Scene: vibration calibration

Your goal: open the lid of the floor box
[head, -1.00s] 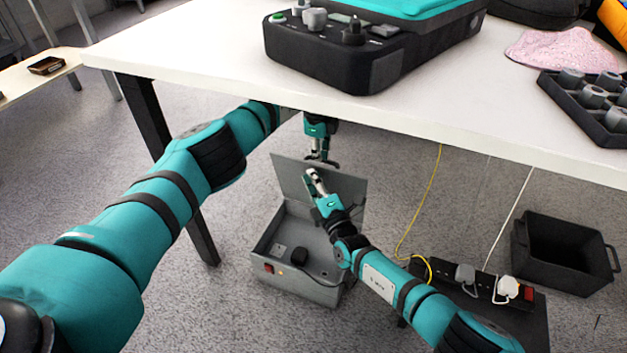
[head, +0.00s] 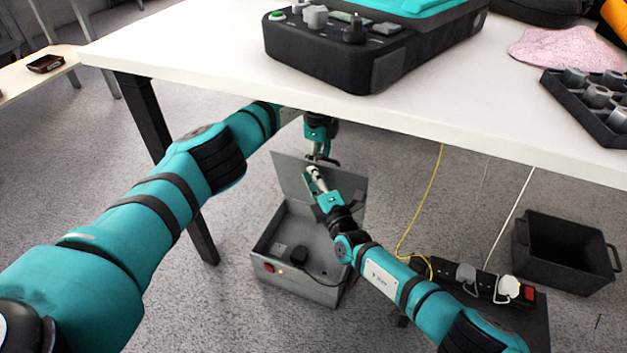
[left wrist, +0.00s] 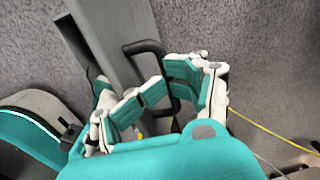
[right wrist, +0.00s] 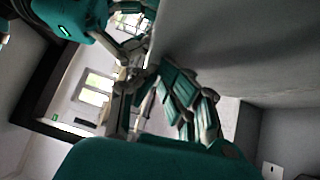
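The grey floor box (head: 325,294) stands on the carpet under the table. Its lid (head: 291,174) is raised steeply at the back, so the inside shows. My left gripper (head: 319,158) is above the lid's upper edge, partly hidden by the tabletop. In the left wrist view its fingers (left wrist: 168,80) are spread, with a black handle (left wrist: 146,46) just beyond and between them. My right gripper (head: 313,183) is in front of the lid, covering part of it. In the right wrist view its fingers (right wrist: 148,78) are apart; I see nothing clearly held. Contact with the lid cannot be told.
The white table (head: 400,112) overhangs the box and carries a black-and-teal device (head: 350,50). A power strip (head: 485,285) with plugs and a yellow cable (head: 421,215) lie to the right. A black bin (head: 563,255) stands farther right.

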